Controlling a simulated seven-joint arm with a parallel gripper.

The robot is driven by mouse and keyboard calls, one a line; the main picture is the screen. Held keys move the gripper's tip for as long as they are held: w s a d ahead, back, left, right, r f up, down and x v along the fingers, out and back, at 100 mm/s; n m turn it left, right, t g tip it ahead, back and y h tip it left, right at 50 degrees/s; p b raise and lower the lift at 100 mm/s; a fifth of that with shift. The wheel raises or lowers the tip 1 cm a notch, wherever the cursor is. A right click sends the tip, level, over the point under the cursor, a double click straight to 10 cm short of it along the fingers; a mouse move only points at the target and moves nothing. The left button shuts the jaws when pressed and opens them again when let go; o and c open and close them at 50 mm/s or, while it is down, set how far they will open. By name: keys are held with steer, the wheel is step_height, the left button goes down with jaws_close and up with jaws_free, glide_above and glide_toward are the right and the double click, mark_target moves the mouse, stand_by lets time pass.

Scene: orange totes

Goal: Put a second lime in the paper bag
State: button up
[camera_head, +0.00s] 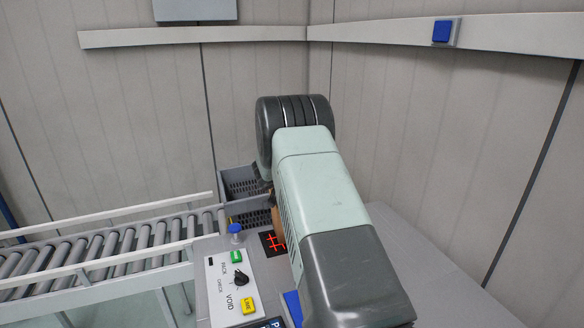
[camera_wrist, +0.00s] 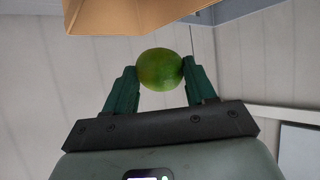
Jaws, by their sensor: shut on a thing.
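In the wrist view my gripper (camera_wrist: 157,78) has its two green fingers shut on a green lime (camera_wrist: 160,67), one finger on each side. The brown paper bag (camera_wrist: 135,18) shows at the top of the wrist view, beyond the lime. A gap shows between the lime and the bag's edge. In the head view my arm hides the gripper, the lime and most of the bag. Only a narrow brown strip of the bag (camera_head: 278,224) shows at the arm's left side. The bag's inside and any other limes are hidden.
A roller conveyor (camera_head: 110,256) runs along the left. Grey crates (camera_head: 243,181) stand at the back behind my arm. A control panel (camera_head: 222,291) with buttons and a knob, and a blue button (camera_head: 235,229), are left of my arm. The grey surface (camera_head: 450,275) at right looks clear.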

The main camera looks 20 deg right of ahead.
steer(key=shift+f, duration=2.65)
steer(key=o, duration=1.1)
steer(key=shift+s+a, duration=0.1)
steer(key=v, duration=1)
steer(key=shift+s+a+r, duration=0.15)
steer(key=shift+s, duration=0.05)
